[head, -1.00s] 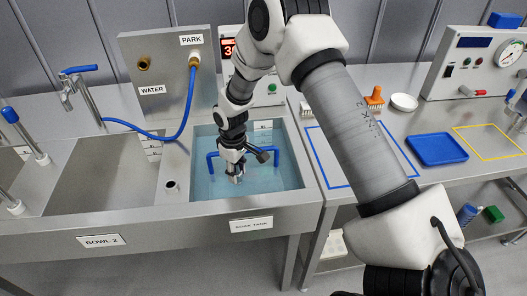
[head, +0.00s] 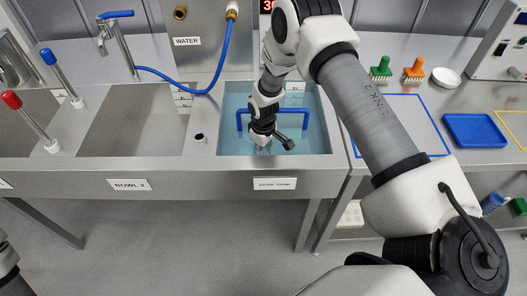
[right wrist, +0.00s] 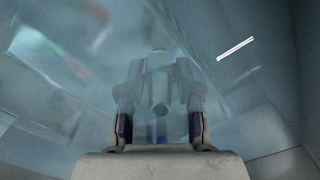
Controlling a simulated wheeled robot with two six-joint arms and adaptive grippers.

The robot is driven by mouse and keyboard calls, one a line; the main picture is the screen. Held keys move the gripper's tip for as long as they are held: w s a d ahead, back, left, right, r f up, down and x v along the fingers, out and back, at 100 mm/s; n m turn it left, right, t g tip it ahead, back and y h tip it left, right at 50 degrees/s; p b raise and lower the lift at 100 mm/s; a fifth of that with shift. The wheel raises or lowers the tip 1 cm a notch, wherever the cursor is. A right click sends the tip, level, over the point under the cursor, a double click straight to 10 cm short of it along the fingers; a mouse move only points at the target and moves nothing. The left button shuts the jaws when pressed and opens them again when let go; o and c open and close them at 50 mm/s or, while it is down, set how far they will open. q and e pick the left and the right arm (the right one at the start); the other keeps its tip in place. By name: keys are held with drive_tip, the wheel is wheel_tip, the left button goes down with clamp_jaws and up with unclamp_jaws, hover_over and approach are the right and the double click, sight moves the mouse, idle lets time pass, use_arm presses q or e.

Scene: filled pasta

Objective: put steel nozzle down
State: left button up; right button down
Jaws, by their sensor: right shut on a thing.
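My right gripper (head: 262,143) reaches down into the water of the soak tank (head: 325,122), toward its front left part. It also shows from above in the right wrist view (right wrist: 159,128), with its two fingers on either side of a pale grey, blurred shape. My left gripper is out of view.
A blue handle-like frame (head: 241,120) stands in the tank around my gripper. Left of the tank is the empty sink bowl 2 (head: 140,125). A blue hose (head: 215,70) hangs behind. At right are a green brush (head: 381,70), an orange brush (head: 414,70) and a blue tray (head: 474,130).

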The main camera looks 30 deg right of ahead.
drive_tip(key=c, duration=1.1)
unclamp_jaws()
drive_tip(key=shift+f, duration=0.15)
drive_tip(key=shift+o, duration=0.2)
drive_tip(key=shift+r, duration=0.3)
drive_tip(key=shift+w+r, duration=0.1)
drive_tip(key=shift+r, duration=0.25)
wheel_tip(320, 180, up, 11)
drive_tip(key=shift+r+b, duration=0.1)
drive_tip(key=shift+b, duration=0.6)
